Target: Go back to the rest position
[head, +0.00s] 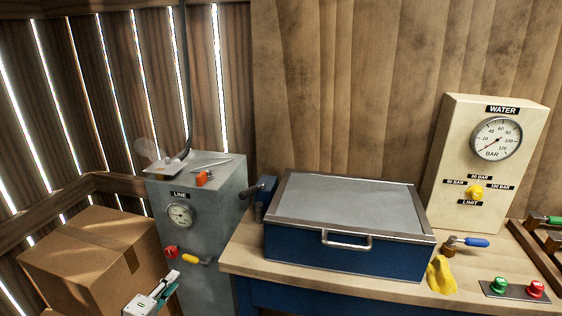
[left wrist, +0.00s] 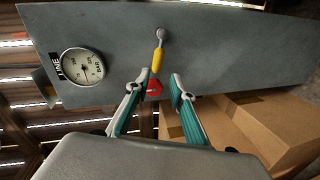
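My left gripper (head: 172,277) is at the bottom left of the head view, below and in front of the grey LINE cabinet (head: 217,225). In the left wrist view its two teal-and-grey fingers (left wrist: 163,82) stand apart with a gap between them. A small valve with a red end (left wrist: 154,88) and a yellow handle (left wrist: 158,61) on the cabinet face shows in line with that gap. The valve (head: 187,257) shows just above the fingers in the head view. I cannot tell the distance from fingers to valve. My right gripper is not in view.
A cardboard box (head: 95,250) stands left of the cabinet. To the right, a workbench (head: 390,293) carries a blue case with a grey lid (head: 350,207), a yellow cloth (head: 441,275) and green and red buttons (head: 515,288). The WATER gauge panel (head: 480,150) stands behind.

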